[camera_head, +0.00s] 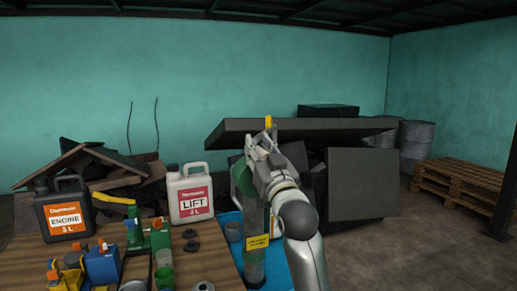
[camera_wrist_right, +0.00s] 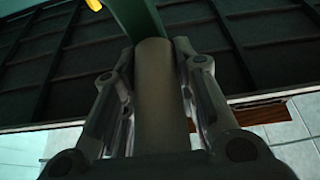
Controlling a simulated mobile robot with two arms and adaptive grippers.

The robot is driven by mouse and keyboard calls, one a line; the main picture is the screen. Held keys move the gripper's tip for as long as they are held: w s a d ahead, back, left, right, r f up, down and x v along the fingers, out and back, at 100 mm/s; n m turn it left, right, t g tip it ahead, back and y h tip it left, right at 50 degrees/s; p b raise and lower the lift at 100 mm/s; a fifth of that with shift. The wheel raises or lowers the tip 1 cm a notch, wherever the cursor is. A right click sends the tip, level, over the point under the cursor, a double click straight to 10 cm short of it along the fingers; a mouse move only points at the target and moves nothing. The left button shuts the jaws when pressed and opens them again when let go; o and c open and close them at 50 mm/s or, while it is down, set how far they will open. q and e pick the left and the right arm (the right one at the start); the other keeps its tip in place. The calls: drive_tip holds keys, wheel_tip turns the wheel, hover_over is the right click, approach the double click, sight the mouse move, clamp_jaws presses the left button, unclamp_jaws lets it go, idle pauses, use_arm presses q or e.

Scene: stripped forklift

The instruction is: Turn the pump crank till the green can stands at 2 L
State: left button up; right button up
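My right gripper (camera_head: 262,150) reaches up at the middle of the head view, over a tall pump with a clear lower cylinder (camera_head: 254,268) and a yellow label (camera_head: 257,242). A round green part (camera_head: 243,180) shows just left of the gripper. In the right wrist view the fingers are closed around a grey cylindrical grip (camera_wrist_right: 158,85), with a dark green crank arm (camera_wrist_right: 138,18) beyond it. A small green can (camera_head: 163,277) stands on the wooden bench near the bottom edge; its level cannot be read. My left gripper is not in view.
The bench (camera_head: 212,262) holds a black ENGINE jug (camera_head: 65,222), a white LIFT jug (camera_head: 190,207), a green fixture (camera_head: 150,238) and blue and yellow containers (camera_head: 102,264). A blue tray (camera_head: 230,217) lies under the pump. Dark forklift panels (camera_head: 362,185) stand behind my right arm.

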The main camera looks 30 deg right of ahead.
clamp_jaws()
drive_tip(key=shift+d, duration=0.1)
drive_tip(key=s+d+f+m+g+h+p, duration=0.1)
drive_tip(key=d+m+g+h+p, duration=0.2)
drive_tip(key=d+m, duration=0.4)
drive_tip(key=shift+s+d+f+m+h+p, duration=0.15)
drive_tip(key=shift+s+f+m+h+p, duration=0.55)
drive_tip(key=shift+m, duration=1.9)
drive_tip(key=shift+w+r+h, duration=0.3)
drive_tip(key=shift+h, duration=0.1)
drive_tip(key=o, duration=0.8)
unclamp_jaws()
drive_tip(key=shift+c, duration=0.2)
